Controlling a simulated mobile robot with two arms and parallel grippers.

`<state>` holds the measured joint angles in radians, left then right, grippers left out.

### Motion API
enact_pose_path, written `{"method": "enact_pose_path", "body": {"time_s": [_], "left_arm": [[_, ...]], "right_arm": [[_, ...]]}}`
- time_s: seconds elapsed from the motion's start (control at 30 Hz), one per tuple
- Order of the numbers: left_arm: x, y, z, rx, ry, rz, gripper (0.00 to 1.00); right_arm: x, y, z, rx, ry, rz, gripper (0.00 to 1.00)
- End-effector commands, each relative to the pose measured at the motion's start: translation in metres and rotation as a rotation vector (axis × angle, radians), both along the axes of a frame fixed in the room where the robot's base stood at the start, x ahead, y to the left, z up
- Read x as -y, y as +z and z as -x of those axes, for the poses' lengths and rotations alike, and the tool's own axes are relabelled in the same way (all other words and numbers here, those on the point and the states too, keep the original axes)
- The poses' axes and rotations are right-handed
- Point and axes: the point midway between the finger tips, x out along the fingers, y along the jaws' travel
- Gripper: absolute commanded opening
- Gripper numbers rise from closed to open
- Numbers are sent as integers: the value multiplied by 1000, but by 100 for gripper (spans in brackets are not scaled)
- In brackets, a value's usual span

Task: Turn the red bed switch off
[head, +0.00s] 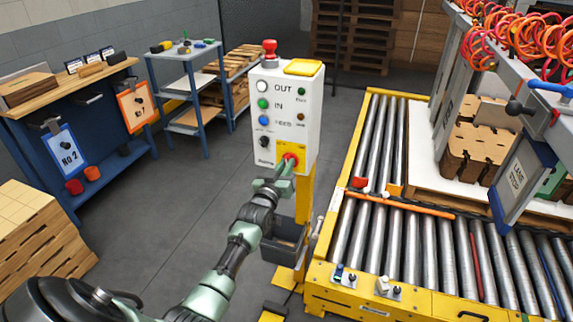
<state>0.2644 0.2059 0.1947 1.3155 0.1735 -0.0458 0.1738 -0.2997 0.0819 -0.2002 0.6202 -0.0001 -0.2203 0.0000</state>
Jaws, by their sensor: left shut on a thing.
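A white control box (275,110) stands on a yellow post in the middle of the head view. Near its bottom is a red switch (291,160) on a yellow plate. My left gripper (287,168) is at this switch and shut on it; the fingers partly hide it. The switch's exact turned position is too small to tell. My right gripper is not in view.
A roller conveyor (440,240) with a yellow frame lies to the right. A blue workbench (90,130) and a wooden stack (40,235) stand at the left. A grey tool cart (188,90) stands behind. Bare floor (170,220) lies between the bench and the post.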

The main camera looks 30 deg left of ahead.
Motion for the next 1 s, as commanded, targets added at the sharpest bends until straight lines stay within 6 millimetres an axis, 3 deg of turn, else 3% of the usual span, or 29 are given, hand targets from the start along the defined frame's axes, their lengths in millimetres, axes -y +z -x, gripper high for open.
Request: {"method": "enact_pose_path", "body": {"time_s": [0.5,1.0], "left_arm": [[-2,-3,1,97,0,421,0],[-2,-4,1,135,0,578,0]], "right_arm": [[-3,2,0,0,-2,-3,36],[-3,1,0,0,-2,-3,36]]}}
